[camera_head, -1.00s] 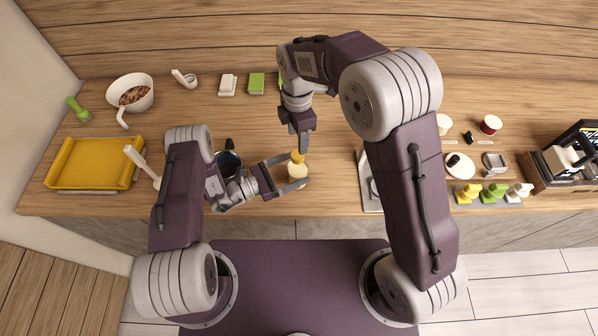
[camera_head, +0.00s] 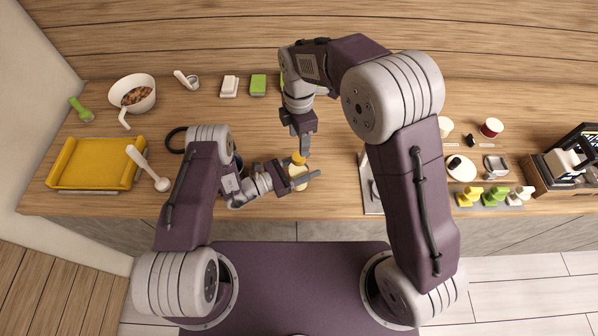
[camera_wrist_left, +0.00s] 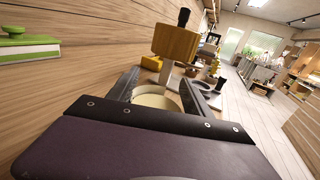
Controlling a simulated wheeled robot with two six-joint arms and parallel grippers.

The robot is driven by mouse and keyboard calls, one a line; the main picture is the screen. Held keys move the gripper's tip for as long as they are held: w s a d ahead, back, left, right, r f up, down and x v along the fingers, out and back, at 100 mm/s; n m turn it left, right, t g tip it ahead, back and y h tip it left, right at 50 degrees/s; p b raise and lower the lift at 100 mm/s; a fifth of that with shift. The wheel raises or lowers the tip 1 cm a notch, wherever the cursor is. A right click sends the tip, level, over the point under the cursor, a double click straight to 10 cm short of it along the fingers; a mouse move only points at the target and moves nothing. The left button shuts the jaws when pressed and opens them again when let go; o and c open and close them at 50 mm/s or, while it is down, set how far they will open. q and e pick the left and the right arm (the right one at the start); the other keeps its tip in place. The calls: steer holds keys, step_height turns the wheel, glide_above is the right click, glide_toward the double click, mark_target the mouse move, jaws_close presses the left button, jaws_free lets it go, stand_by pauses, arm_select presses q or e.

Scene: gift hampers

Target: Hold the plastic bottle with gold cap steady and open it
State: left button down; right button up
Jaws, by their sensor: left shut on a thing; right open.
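The plastic bottle (camera_head: 299,184) has a cream body and stands near the front edge of the counter. Its gold cap (camera_head: 299,159) is on top, and the cap shows large in the left wrist view (camera_wrist_left: 175,44) above a narrow pale neck. My left gripper (camera_head: 299,177) is shut on the bottle's body, with one finger on each side; the body's top also shows between the fingers in the wrist view (camera_wrist_left: 156,98). My right gripper (camera_head: 301,149) is open and points down at the cap. Whether its fingers touch the cap is hard to tell.
A yellow tray (camera_head: 140,176), white spoon (camera_head: 160,183) and white bowl (camera_head: 151,100) are at the left. Green and white blocks lie at the back. A flat pale stand (camera_head: 372,205) is right of the bottle, partly behind my right arm. Dishes and small coloured items fill the right.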

mark_target(299, 156)
steer(key=m, duration=1.5)
steer(key=shift+m, duration=0.4)
steer(key=m, duration=1.2)
steer(key=shift+m, duration=0.4)
steer(key=m, duration=0.9)
steer(key=shift+m, duration=0.4)
steer(key=m, duration=0.5)
steer(key=shift+m, duration=0.4)
steer(key=m, duration=0.5)
step_height(299, 156, down, 8)
